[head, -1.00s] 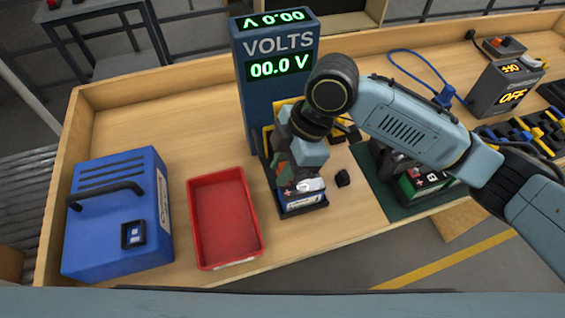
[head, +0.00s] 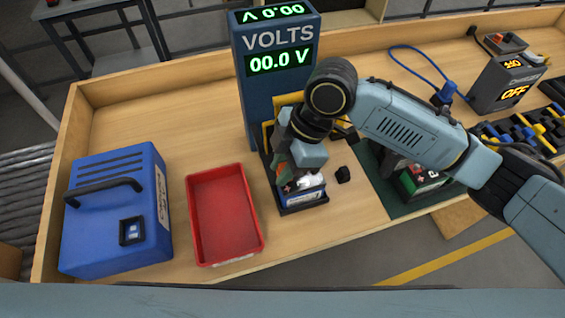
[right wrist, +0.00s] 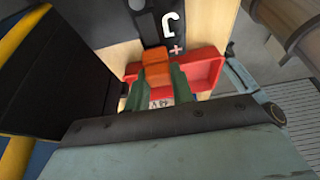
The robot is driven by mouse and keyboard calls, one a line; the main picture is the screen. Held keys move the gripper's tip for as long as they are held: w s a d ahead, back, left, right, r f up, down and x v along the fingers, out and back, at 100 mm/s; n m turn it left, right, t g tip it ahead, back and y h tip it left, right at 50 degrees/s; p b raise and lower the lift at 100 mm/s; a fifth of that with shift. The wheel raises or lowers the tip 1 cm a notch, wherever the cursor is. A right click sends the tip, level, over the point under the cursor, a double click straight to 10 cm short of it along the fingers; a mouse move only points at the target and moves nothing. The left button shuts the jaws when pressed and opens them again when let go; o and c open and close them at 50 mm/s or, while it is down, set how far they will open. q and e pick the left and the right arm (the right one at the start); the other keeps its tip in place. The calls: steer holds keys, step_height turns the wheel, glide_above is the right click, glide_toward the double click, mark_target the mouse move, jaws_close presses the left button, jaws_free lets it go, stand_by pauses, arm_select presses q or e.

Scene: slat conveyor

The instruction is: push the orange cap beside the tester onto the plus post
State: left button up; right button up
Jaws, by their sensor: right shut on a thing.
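My right gripper (head: 292,172) is low at the front of the tester (head: 279,75), above the near end of a battery (head: 305,198) in the tester's cradle. In the right wrist view, its greenish fingers (right wrist: 160,84) are shut on the orange cap (right wrist: 154,62). In the head view, the cap is mostly hidden by the gripper. I cannot tell whether the cap touches the plus post, which is hidden. The tester's display reads 00.0 V. My left gripper is not in view.
A small black cap (head: 343,174) lies on the bench just right of the battery. A red tray (head: 226,216) and a blue box (head: 117,210) stand to the left. Another battery (head: 417,181) is on the green mat (head: 390,202) at right, under my arm.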

steer(key=shift+f, duration=0.3)
steer(key=o, duration=1)
steer(key=shift+r, duration=0.1)
steer(key=v, duration=1.3)
steer(key=shift+d+r, duration=0.15)
